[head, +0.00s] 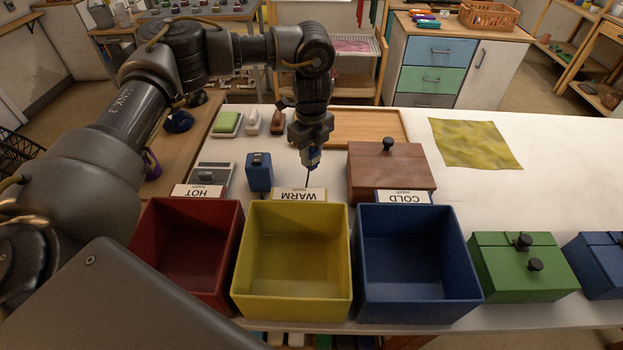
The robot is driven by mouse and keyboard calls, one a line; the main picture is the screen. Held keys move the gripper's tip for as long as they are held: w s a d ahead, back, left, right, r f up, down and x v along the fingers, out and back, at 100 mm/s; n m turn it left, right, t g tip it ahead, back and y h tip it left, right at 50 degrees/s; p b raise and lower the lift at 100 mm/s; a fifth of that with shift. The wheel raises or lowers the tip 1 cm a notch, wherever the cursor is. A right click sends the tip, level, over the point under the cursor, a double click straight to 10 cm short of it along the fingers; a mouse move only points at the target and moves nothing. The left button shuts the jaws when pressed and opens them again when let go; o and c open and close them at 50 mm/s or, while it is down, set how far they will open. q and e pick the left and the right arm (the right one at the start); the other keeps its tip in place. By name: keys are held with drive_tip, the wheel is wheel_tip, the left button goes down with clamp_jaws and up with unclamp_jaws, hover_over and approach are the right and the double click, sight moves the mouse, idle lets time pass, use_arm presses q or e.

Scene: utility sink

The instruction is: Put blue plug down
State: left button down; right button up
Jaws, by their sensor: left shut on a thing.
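My left gripper (310,150) points down above the white table, just behind the yellow bin. It is shut on a small blue plug (314,157), and a thin dark prong or pin hangs below it towards the table by the WARM label (300,195). The gripper's fingers hide part of the plug. The plug appears held above the surface; whether its tip touches cannot be told. My right gripper does not show.
Red (190,292), yellow (292,296) and blue (420,300) open bins stand in front. A wooden box with a knob (378,172) is right of the gripper; a blue block-like object (259,172) is left. A yellow cloth (473,143) lies right, with clear table around it.

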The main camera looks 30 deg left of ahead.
sight(311, 151)
use_arm(q)
wheel_tip(311, 151, down, 8)
drive_tip(key=shift+a+r, duration=0.1)
drive_tip(key=shift+r, duration=0.15)
drive_tip(key=c, duration=1.1)
unclamp_jaws()
drive_tip(key=shift+o, duration=0.2)
wheel_tip(311, 151, up, 12)
drive_tip(key=shift+r, duration=0.1)
